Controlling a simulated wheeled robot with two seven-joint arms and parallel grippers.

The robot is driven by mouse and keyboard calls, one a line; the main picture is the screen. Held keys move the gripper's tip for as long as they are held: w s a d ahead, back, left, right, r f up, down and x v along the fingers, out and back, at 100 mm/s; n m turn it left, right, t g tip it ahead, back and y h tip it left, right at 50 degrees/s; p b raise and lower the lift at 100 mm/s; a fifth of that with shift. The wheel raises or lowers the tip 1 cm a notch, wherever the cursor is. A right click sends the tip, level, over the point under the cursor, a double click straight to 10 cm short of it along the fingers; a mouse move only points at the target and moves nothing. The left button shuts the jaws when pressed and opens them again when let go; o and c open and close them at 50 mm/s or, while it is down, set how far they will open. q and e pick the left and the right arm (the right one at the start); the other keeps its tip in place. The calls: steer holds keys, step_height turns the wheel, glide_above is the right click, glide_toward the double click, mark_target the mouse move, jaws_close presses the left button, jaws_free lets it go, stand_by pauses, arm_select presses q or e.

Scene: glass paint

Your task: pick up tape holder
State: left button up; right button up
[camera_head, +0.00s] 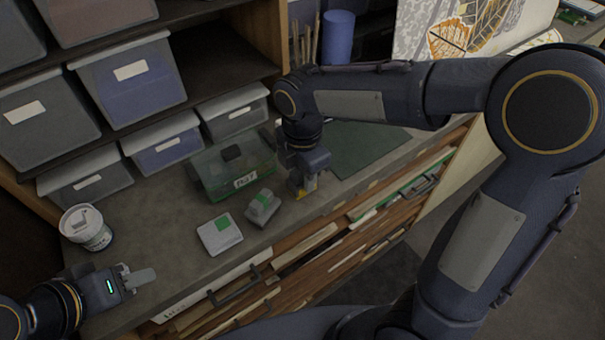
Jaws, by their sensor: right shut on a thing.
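My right gripper (302,190) points down over the worktop near its front edge. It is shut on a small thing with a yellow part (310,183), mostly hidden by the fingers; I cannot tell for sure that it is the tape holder. A flat pale item with a green patch (220,234) lies further left. My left gripper (138,275) is at the lower left above the worktop, away from these things; its finger gap is unclear.
A green see-through box (232,172) with a label stands behind the small items. A white tub (86,228) stands at the left. A dark green mat (362,148) lies right of my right gripper. Grey bins (165,143) line the back. Open drawers (330,248) are below the edge.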

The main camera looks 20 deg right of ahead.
steer(key=r+p, duration=0.3)
steer(key=r, duration=0.1)
steer(key=shift+s+a+r, duration=0.1)
steer(key=shift+s, duration=0.15)
steer(key=s+a+r+p, duration=0.3)
steer(key=s+r, duration=0.5)
steer(key=s, duration=0.5)
steer(key=shift+a+r+p, duration=0.2)
steer(key=shift+a+p, duration=0.15)
steer(key=o, duration=0.6)
steer(key=c, duration=0.4)
steer(key=shift+o, duration=0.2)
